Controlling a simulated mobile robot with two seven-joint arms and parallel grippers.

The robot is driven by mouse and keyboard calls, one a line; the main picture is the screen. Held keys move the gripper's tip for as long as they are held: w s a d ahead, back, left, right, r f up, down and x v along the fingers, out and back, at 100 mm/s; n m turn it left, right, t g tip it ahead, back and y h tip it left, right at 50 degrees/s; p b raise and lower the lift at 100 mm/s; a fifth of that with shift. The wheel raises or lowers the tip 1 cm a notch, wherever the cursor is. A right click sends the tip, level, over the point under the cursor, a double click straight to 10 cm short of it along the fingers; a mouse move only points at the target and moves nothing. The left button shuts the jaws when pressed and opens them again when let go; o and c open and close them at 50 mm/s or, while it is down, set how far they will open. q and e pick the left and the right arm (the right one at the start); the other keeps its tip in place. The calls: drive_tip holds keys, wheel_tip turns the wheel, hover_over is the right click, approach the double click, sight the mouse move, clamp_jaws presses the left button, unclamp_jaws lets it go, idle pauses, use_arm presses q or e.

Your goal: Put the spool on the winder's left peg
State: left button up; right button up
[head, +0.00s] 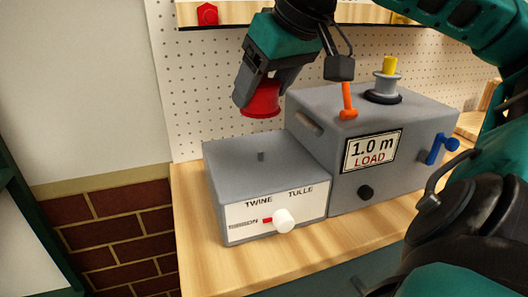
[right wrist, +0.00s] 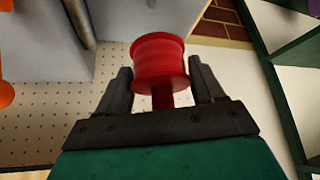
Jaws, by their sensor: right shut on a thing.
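A red spool (head: 262,100) is held by my right gripper (head: 265,84), which is shut on it. The spool hangs in the air above the winder's lower left box (head: 225,165). In the right wrist view the spool (right wrist: 160,60) sits between the two dark fingers of the gripper (right wrist: 162,90). My left gripper is not in view.
The taller right box (head: 345,190) has a "1.0 m LOAD" sign, an orange lever (head: 348,103), a grey spool-like part (head: 386,86) with a yellow top, and a blue crank (head: 440,148). A white knob (head: 284,221) is on the front. Pegboard (head: 190,110) stands behind.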

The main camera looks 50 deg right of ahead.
wheel_tip(320, 180, down, 4)
drive_tip(key=shift+f+b, duration=0.25)
drive_tip(key=shift+b, duration=0.65)
drive_tip(key=shift+f+b, duration=1.5)
drive_tip(key=shift+f, duration=0.6)
drive_tip(key=shift+f, duration=0.1)
drive_tip(key=shift+f, duration=0.15)
drive_tip(key=o, duration=1.1)
drive_tip(key=shift+c, duration=0.2)
